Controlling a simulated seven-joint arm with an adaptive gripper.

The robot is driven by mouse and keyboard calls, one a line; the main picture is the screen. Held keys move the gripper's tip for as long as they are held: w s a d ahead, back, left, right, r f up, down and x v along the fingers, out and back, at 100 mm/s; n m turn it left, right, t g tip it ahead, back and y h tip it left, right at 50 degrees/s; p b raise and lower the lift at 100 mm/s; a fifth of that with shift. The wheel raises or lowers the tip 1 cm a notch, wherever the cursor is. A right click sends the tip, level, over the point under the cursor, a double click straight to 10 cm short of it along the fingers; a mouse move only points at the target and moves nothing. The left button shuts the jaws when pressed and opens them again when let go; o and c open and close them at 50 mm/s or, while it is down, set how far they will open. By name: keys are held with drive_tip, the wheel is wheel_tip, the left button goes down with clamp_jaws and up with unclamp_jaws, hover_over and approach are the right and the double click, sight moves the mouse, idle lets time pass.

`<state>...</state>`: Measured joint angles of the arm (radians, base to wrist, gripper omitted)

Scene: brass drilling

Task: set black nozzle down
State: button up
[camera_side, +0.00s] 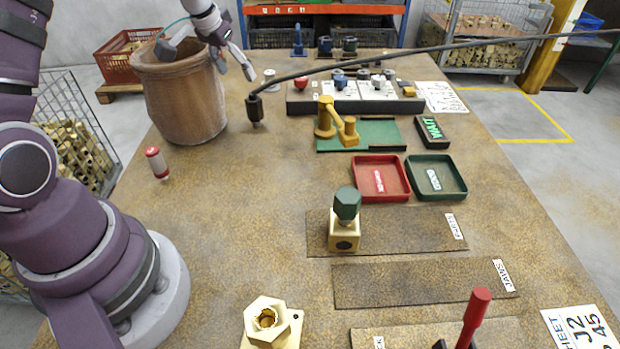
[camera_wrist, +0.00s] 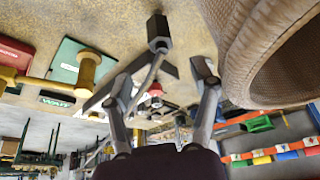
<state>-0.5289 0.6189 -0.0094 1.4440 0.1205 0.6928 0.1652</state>
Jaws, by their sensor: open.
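The black nozzle (camera_side: 254,109) is at the far left of the bench, just right of the clay pot (camera_side: 182,105). Its tip points down; I cannot tell for sure whether it touches the bench. Its black hose (camera_side: 420,50) runs off to the upper right. My gripper (camera_side: 236,71) is open and empty, above and behind the nozzle, beside the pot's rim. In the wrist view the nozzle (camera_wrist: 158,32) lies beyond the spread fingertips (camera_wrist: 163,84), apart from them, with its hose passing between the fingers. The pot (camera_wrist: 275,50) is close to the right finger.
A control box (camera_side: 355,95), a yellow fixture on a green plate (camera_side: 385,134), and red (camera_side: 381,199) and green (camera_side: 436,194) trays stand to the right. A red-and-white cylinder (camera_side: 158,163) stands front left. Bench in front of the nozzle is clear.

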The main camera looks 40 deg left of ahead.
drive_tip(key=s+d+r+m, duration=0.2)
drive_tip(key=s+d+r, duration=0.5)
drive_tip(key=d+r, duration=0.3)
drive_tip(key=s+d+f+m+t+h, duration=0.1)
drive_tip(key=s+d+f, duration=0.1)
drive_tip(key=s+d, duration=0.4)
drive_tip(key=s, duration=0.4)
drive_tip(key=shift+s+d, duration=0.15)
drive_tip(key=shift+d, duration=0.15)
drive_tip(key=shift+f, duration=0.1)
